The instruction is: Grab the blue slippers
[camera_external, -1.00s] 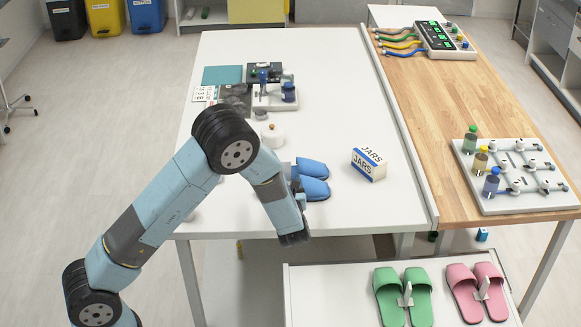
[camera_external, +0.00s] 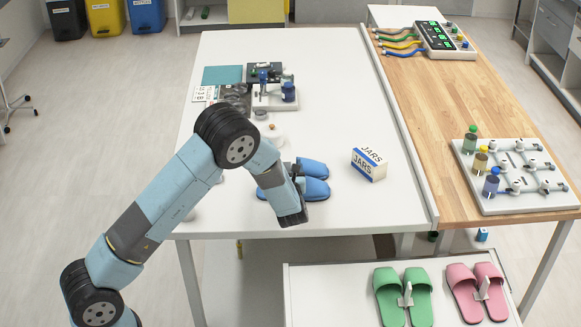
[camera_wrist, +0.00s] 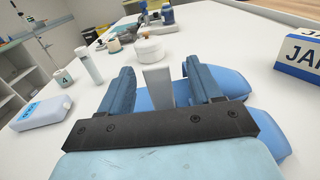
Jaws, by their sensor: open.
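The blue slippers (camera_external: 314,180) lie side by side on the white table, partly hidden behind my arm in the external view. In the wrist view they show as blue shapes (camera_wrist: 228,84) under and to the right of my gripper. My gripper (camera_wrist: 158,78) is open, its two fingers spread. A pale upright piece (camera_wrist: 158,86) stands between the fingers, apart from both of them. It looks like the holder between the slippers. In the external view, my gripper (camera_external: 294,222) is over the near side of the slippers; its fingertips are hard to make out there.
A JARS box (camera_external: 369,164) stands to the right of the slippers. A white round container (camera_wrist: 150,51) and bottles stand beyond. Green slippers (camera_external: 403,293) and pink slippers (camera_external: 476,290) lie on a lower white surface (camera_external: 330,295) in front.

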